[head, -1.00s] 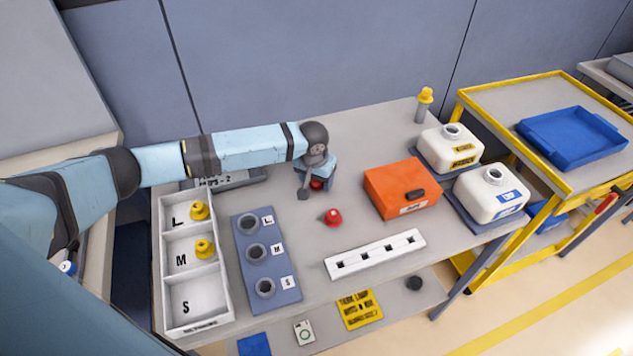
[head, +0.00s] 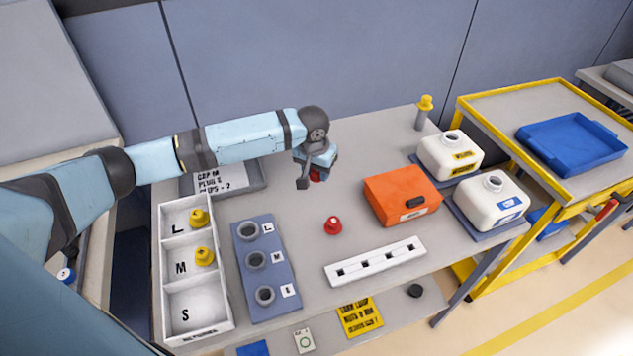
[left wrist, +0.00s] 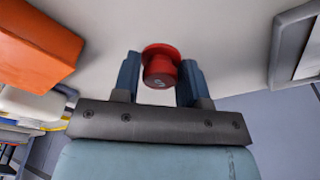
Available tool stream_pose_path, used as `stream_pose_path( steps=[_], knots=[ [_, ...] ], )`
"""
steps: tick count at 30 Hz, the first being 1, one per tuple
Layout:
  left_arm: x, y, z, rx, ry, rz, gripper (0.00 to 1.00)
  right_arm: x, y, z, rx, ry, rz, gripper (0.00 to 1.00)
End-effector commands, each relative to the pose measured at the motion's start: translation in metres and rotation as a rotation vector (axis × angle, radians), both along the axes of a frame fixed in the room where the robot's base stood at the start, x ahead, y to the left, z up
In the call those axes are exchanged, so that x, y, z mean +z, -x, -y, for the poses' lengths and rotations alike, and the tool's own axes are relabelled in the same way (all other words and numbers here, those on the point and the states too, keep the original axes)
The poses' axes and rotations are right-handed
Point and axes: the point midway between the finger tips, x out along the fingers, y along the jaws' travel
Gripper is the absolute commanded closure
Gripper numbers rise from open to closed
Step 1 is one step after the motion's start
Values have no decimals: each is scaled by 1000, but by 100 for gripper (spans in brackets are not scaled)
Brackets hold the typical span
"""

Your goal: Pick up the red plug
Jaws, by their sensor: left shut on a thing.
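My left gripper (head: 317,172) is shut on a red plug, which shows just below the fingers in the head view (head: 316,177). In the left wrist view the plug (left wrist: 160,68) sits between the two blue fingers (left wrist: 160,80), with a pale mark like an S on its end. The gripper is over the back middle of the grey table (head: 375,145), and the plug appears a little above the surface. A second red plug (head: 333,225) stands on the table in front of the gripper. My right gripper is not in view.
A white bin (head: 197,305) marked L, M, S holds yellow plugs in L and M; S looks empty. Beside it is a blue-grey block (head: 265,275) with three sockets. An orange box (head: 400,193), white slotted bar (head: 375,262), grey tray (head: 255,180) and white jugs (head: 450,155) surround open table.

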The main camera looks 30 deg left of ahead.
Motion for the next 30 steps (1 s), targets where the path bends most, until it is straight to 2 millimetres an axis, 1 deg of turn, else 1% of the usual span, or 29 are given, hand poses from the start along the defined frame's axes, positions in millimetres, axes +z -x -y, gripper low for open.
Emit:
stream_pose_path(
  steps=[1,6,12,15,18,21,30],
  knots=[
    [15,-1,0,0,2,4,84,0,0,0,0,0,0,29],
    [63,-1,0,0,1,4,84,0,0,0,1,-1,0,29],
    [108,-1,0,1,2,2,84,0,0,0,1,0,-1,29],
    [122,0,0,1,1,0,84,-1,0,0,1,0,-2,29],
    [133,-1,0,2,1,1,84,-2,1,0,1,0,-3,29],
    [138,0,0,1,0,0,84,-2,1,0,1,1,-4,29],
    [140,0,-1,-16,0,-3,84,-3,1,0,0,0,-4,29]
  ],
)
